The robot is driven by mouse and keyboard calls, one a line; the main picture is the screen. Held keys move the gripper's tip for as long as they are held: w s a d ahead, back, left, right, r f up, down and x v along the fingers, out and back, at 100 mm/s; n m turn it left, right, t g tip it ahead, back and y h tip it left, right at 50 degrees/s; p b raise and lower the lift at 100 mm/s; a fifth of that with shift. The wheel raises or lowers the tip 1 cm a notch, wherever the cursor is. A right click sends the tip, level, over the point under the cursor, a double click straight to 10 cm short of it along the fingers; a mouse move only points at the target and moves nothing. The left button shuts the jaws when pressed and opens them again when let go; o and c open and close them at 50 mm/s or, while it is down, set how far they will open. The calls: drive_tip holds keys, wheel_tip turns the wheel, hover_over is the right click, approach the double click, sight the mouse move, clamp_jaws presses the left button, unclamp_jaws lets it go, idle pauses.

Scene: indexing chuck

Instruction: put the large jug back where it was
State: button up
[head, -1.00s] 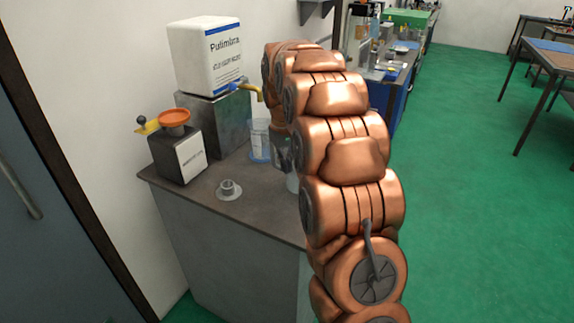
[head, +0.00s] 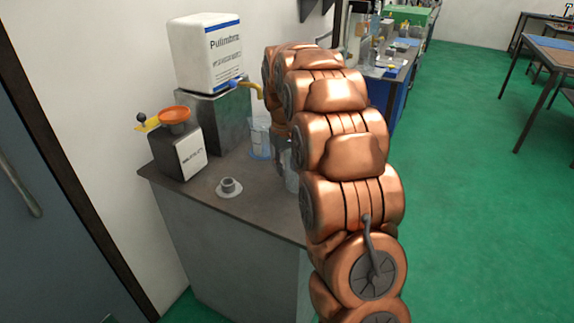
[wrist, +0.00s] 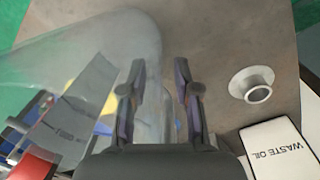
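The large jug (wrist: 95,50) is clear and fills the upper left of the wrist view; a graduated scale shows on its side. My gripper (wrist: 160,72) has its two dark fingers apart, with a pale see-through part of the jug, seemingly its handle, between them. I cannot tell whether the fingers press on it. In the head view my copper arm hides most of the gripper. A clear vessel (head: 292,172) shows just left of the arm on the bench, partly hidden. A clear beaker with blue markings (head: 260,140) stands behind it, below the yellow tap.
The grey bench (head: 265,205) holds a flanged round fitting (head: 229,187), a waste oil can (head: 178,150) with an orange funnel, and a white canister (head: 205,55) on a metal block (head: 220,115). Bench top around the fitting is clear. A wall stands behind.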

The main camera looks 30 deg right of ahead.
wheel_tip(320, 180, up, 12)
drive_tip(key=b, duration=0.2)
drive_tip(key=shift+a+r, duration=0.15)
drive_tip(key=shift+a, duration=0.2)
idle(0.4)
drive_tip(key=s+a+f, duration=0.4)
drive_tip(key=s+a, duration=0.2)
drive_tip(key=s, duration=0.6)
drive_tip(key=s+a+f+g, duration=0.1)
drive_tip(key=s+a+f, duration=0.4)
drive_tip(key=s, duration=0.8)
drive_tip(key=s+a+f+n, duration=0.1)
drive_tip(key=s+a+f, duration=0.3)
drive_tip(key=s, duration=0.9)
drive_tip(key=a, duration=0.3)
drive_tip(key=shift+s+a+f+g+y, duration=0.2)
drive_tip(key=shift+s+f+g+y, duration=0.1)
drive_tip(key=shift+f+g, duration=0.1)
